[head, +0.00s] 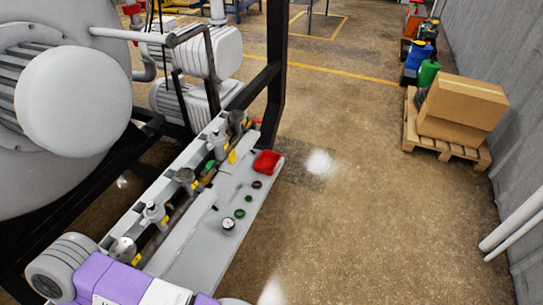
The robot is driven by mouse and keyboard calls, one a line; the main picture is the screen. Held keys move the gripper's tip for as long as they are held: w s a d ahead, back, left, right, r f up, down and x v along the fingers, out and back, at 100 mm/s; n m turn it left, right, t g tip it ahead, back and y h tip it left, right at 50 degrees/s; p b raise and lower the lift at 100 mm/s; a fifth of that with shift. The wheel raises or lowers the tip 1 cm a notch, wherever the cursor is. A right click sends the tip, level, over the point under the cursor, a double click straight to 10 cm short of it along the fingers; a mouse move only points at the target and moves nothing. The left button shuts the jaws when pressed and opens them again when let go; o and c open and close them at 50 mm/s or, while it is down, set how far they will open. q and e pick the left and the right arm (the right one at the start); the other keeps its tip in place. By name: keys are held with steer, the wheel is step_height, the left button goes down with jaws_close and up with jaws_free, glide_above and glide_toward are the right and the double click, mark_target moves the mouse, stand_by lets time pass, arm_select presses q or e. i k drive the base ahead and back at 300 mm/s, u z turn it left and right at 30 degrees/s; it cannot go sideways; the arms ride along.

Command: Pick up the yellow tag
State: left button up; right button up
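Several small yellow tag-like pieces show along the valve row in the head view. The largest yellow tag (232,156) stands near the far end of the row, left of the red tray. Smaller yellow pieces sit beside the nearer valves, one at the middle valve (194,184) and one at the nearest valve (136,259). I cannot tell which of them the task names. No gripper fingers are in view, and nothing held is visible. A purple and white part at the bottom left, probably my arm, covers the near end of the bench.
A grey bench (190,260) runs alongside the valves, with a red tray (267,163), a round gauge (228,224) and small green and dark caps on it. The large furnace body (75,100) and black frame fill the left. Boxes on a pallet (440,150) stand right. Open floor lies between.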

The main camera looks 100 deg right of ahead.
mark_target(232, 157)
steer(key=z, duration=4.7)
steer(key=i, duration=1.35)
steer(key=u, duration=3.4)
steer(key=i, duration=0.25)
steer(key=u, duration=0.15)
